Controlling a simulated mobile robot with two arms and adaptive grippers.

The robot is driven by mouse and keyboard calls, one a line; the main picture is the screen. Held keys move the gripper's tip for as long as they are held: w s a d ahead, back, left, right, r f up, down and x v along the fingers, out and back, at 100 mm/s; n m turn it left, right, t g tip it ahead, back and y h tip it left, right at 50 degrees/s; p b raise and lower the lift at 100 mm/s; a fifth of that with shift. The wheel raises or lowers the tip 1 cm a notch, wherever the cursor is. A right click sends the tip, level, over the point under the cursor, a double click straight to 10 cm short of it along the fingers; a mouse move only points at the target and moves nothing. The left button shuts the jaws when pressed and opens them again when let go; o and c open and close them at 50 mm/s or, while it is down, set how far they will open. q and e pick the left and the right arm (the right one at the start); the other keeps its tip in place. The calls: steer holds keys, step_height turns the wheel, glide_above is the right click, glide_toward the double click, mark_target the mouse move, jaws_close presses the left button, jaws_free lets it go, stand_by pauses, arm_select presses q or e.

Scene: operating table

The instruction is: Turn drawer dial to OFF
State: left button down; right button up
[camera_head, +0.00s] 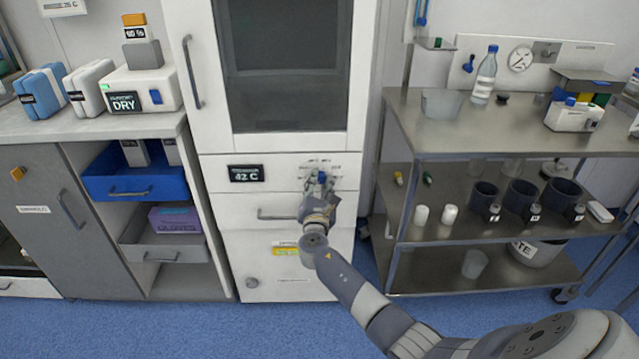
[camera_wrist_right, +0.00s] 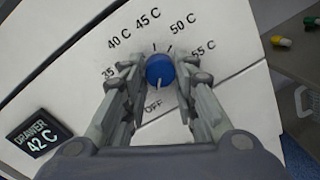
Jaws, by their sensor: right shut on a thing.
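The drawer dial (camera_wrist_right: 160,70) is a blue knob with a white pointer mark, on the white cabinet front. Labels 35 C, 40 C, 45 C, 50 C, 55 C and OFF ring it. In the wrist view its white mark points down, close to the OFF label (camera_wrist_right: 153,106). My right gripper (camera_wrist_right: 161,78) has a finger on each side of the dial and is shut on it. In the head view my right gripper (camera_head: 321,190) reaches the panel and partly hides the dial and its labels. The drawer display (camera_head: 246,173) reads 42 C. My left gripper is not in view.
Below the dial is a drawer with a bar handle (camera_head: 275,214), partly behind my arm. A cabinet door with a dark window (camera_head: 285,60) is above. A metal cart (camera_head: 420,150) with cups and bottles stands to the right. Blue floor lies in front.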

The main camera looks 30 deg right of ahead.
steer(key=shift+r, duration=0.1)
stand_by(0.3)
steer(key=o, duration=1)
steer(key=shift+w, duration=0.1)
steer(key=shift+o, duration=0.2)
steer(key=v, duration=1.2)
